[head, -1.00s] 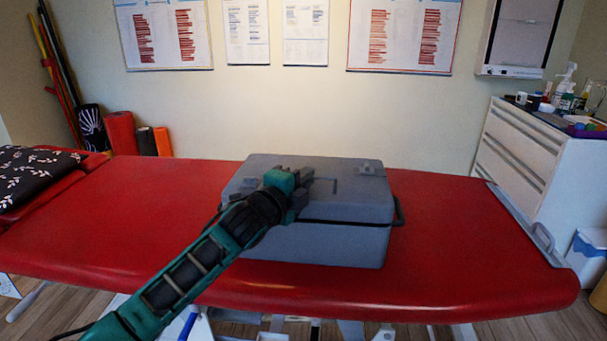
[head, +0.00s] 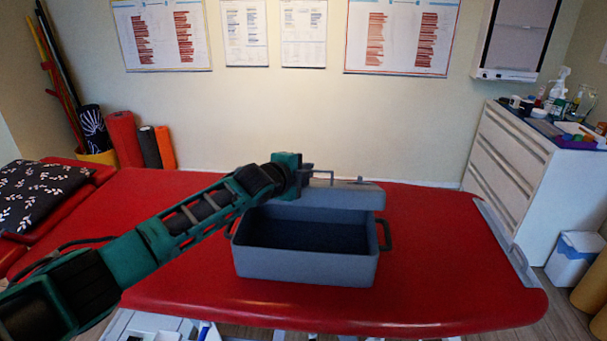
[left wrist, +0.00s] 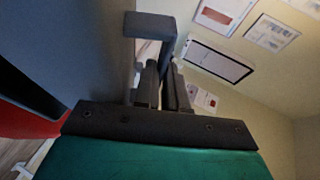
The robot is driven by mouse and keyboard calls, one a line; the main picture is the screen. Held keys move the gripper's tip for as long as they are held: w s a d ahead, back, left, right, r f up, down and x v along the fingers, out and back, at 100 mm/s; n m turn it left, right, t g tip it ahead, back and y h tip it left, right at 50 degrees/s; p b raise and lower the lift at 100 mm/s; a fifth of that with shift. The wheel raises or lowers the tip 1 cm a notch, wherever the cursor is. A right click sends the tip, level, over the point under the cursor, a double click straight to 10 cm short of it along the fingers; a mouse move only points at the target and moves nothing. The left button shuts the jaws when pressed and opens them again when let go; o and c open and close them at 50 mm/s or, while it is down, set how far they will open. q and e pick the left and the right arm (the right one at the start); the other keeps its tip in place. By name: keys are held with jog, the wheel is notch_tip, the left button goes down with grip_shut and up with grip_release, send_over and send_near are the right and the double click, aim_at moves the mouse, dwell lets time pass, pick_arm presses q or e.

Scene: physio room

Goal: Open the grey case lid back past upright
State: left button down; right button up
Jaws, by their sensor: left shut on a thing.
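The grey case (head: 305,266) stands on the red treatment table, its dark inside open to view from the front. Its grey lid (head: 350,198) is raised at the back of the case and shows nearly edge-on, so its exact angle is hard to tell. A thin handle (head: 322,173) stands out from the lid's top. My left gripper (head: 304,178) is shut on this lid handle, reaching in from the left. In the left wrist view, the fingers (left wrist: 163,88) close at the dark bracket-like handle (left wrist: 155,27), with the lid's grey surface (left wrist: 75,45) at left. My right gripper is out of view.
The red table (head: 450,265) is clear to the right of the case. A patterned black cushion (head: 40,190) lies at far left. A white drawer cabinet (head: 525,165) with bottles on top stands at right. The wall is behind the table.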

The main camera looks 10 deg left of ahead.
pick_arm(q)
jog(key=shift+w+d+r+g, duration=0.15)
jog(key=shift+w+r+g, duration=0.45)
jog(key=shift+w+r, duration=0.55)
jog(key=c, duration=1.3)
grip_release()
jog(key=shift+f, duration=0.1)
jog(key=shift+s, duration=0.1)
jog(key=shift+p+v, duration=0.4)
jog(key=shift+v, duration=6)
